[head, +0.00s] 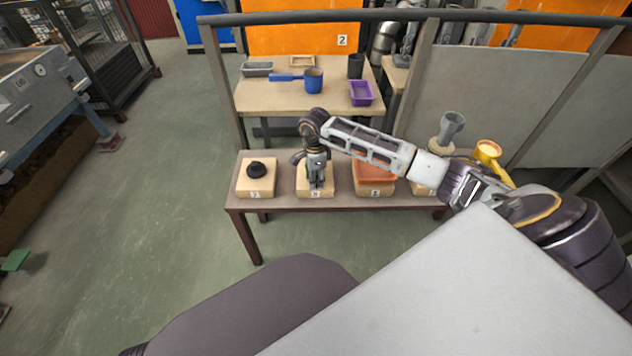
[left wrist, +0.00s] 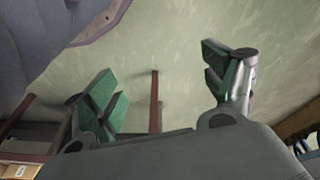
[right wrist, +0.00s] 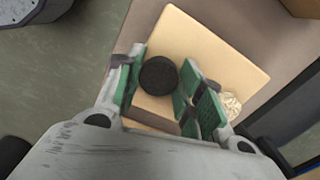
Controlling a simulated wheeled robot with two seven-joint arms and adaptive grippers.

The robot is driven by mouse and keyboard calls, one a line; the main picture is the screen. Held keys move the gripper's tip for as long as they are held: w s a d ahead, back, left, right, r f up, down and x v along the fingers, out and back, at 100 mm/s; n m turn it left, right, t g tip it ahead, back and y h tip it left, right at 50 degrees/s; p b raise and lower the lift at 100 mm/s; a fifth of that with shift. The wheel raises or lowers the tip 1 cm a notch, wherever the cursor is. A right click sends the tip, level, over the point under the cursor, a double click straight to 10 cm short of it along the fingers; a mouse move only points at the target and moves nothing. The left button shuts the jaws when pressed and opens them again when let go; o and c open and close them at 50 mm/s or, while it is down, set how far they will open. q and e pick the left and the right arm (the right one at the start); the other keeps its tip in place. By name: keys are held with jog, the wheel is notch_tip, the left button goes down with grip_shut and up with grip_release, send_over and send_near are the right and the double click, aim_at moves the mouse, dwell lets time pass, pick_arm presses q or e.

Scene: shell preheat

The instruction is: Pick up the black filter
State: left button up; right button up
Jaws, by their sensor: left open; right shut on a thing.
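My right gripper (head: 316,183) is above the second wooden block from the left on the near bench. In the right wrist view its green-padded fingers are shut on a round black disc, the black filter (right wrist: 158,76). The light wooden block (right wrist: 205,50) is below it; I cannot tell whether the filter still touches the block. In the head view the gripper hides the filter. My left gripper (left wrist: 160,75) is open and empty, seen only in the left wrist view, with floor and bench legs beyond it.
A black domed piece (head: 257,169) sits on the leftmost block. An orange-brown tray (head: 375,172) is to the gripper's right, with a grey cup (head: 451,126) and a yellow cup (head: 488,150) farther right. A back table holds a blue ladle (head: 313,81) and a purple tray (head: 361,92).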

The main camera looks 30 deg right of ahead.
jog(key=shift+r, duration=0.55)
pick_arm(q)
jog(key=f+p, duration=0.2)
jog(key=f, duration=0.1)
jog(key=shift+a, duration=0.3)
pick_arm(e)
notch_tip(320, 180, up, 9)
pick_arm(q)
jog(key=shift+w+r, duration=0.1)
jog(key=shift+r, duration=0.1)
